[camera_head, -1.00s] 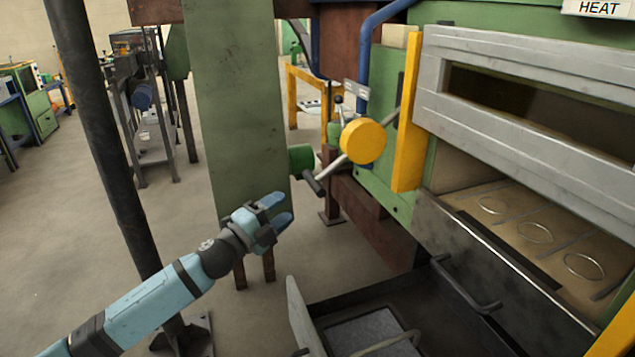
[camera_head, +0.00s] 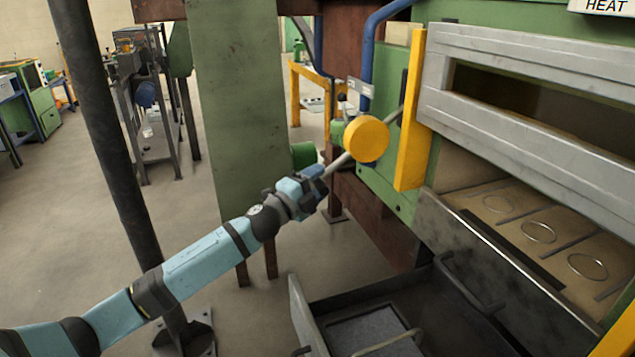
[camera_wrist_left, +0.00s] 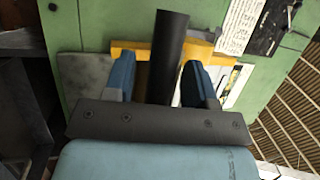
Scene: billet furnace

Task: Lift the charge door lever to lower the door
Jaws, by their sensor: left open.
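The charge door lever is a grey rod (camera_head: 338,164) slanting down and left from a round yellow hub (camera_head: 365,139). Its dark grip (camera_wrist_left: 167,55) stands between the two blue fingers of my left gripper (camera_wrist_left: 160,80) in the left wrist view. In the head view my left gripper (camera_head: 314,178) is at the lever's lower end and hides the grip. The gripper is open around the grip, with a gap seen beside the right finger. The grey charge door (camera_head: 525,65) is at the right, above the open furnace mouth. My right gripper is not in view.
A yellow upright bar (camera_head: 411,110) stands between the hub and the door. A green column (camera_head: 240,110) is behind my left arm. A black post (camera_head: 100,150) rises at the left. A dark open bin (camera_head: 297,315) sits low in front of the furnace.

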